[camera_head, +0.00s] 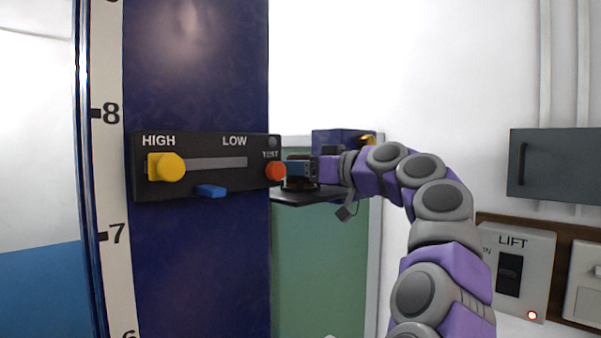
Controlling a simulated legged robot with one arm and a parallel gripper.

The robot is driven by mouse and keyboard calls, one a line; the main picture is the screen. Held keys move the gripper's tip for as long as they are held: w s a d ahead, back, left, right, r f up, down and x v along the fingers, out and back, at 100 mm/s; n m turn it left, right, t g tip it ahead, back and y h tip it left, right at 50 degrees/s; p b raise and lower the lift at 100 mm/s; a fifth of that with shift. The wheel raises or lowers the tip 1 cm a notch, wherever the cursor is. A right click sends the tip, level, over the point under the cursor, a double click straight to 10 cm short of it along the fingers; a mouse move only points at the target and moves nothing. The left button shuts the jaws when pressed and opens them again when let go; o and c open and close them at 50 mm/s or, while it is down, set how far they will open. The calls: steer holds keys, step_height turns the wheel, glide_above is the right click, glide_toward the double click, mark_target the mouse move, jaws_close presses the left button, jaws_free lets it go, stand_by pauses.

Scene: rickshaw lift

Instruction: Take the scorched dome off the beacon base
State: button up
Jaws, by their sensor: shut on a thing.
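My gripper (304,168) is at the end of my purple and grey arm, near the middle of the picture. It points left and is shut on the dark, brownish scorched dome (296,161). The dome is small here and partly covered by the blue-grey fingers. Just below it is the dark beacon base (297,186), on a black shelf (308,198) that juts out behind the blue column. I cannot tell whether the dome still touches the base.
A dark blue column (198,265) stands close at left with a control panel (215,192): yellow knob (166,167) at HIGH, red TEST button (275,171), blue tab (211,191). A blue box (336,139) is behind my gripper. A LIFT switch (510,273) and grey cabinet (553,164) are at right.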

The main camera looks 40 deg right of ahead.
steer(key=shift+s, duration=0.1)
steer(key=c, duration=0.3)
steer(key=shift+d+r, duration=0.1)
steer(key=shift+r, duration=0.05)
